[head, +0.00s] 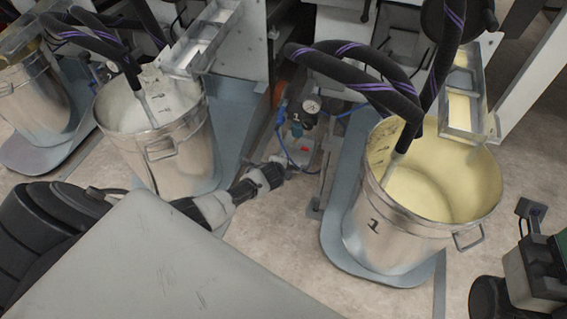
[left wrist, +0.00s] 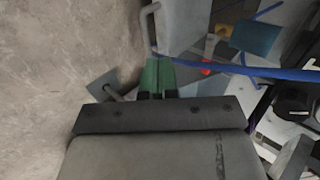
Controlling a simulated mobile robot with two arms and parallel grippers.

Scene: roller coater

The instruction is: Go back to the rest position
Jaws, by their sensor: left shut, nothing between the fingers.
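My left arm comes in from the left in the head view, partly hidden behind a grey panel low in the picture. Its end, with my left gripper (head: 278,168), reaches the gap between two steel buckets, in front of a small fixture with a gauge. In the left wrist view the green fingers of my left gripper (left wrist: 158,76) are together with nothing between them. A red-marked fixture (left wrist: 205,70) and a blue hose (left wrist: 245,70) lie just beyond them. I cannot tell if the fingers touch anything.
A bucket of white liquid (head: 165,135) stands left and one of yellow liquid (head: 425,200) right, both with dark hoses. Another bucket (head: 35,95) is at the far left. A pressure gauge (head: 312,105) sits between. Bare floor (head: 285,225) lies in front.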

